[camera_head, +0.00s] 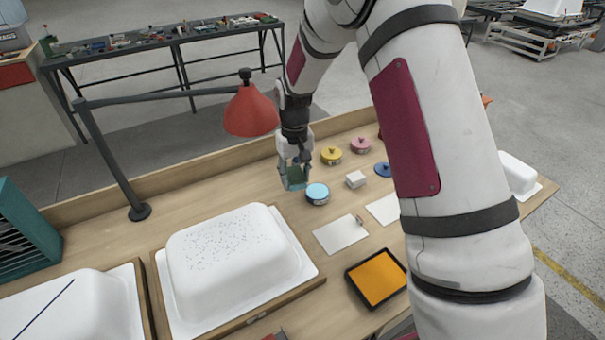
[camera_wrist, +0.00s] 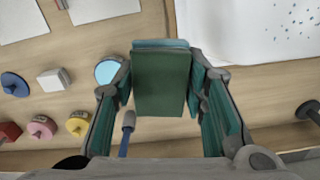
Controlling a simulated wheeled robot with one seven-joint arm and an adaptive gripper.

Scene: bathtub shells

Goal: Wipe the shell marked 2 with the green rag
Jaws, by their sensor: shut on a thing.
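My gripper (camera_head: 294,165) is above the bench, left of the light-blue-topped tin. It is shut on the green rag (camera_wrist: 162,84), which shows as a dark green folded pad between the fingers; it also shows in the head view (camera_head: 295,178). A white shell with dark specks (camera_head: 228,245) lies upturned on a wooden-edged board at the front middle; part of it shows at the top right of the wrist view (camera_wrist: 262,28). A second white shell (camera_head: 60,305) with a dark line is at the front left. I cannot read a number on either shell.
A red lamp (camera_head: 252,110) on a jointed stand hangs left of my gripper. Tins, a white block (camera_head: 355,179), pale sheets (camera_head: 340,234) and an orange tray (camera_head: 378,278) lie right of the speckled shell. Another white shell (camera_head: 518,174) is far right. A teal crate (camera_head: 22,232) stands left.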

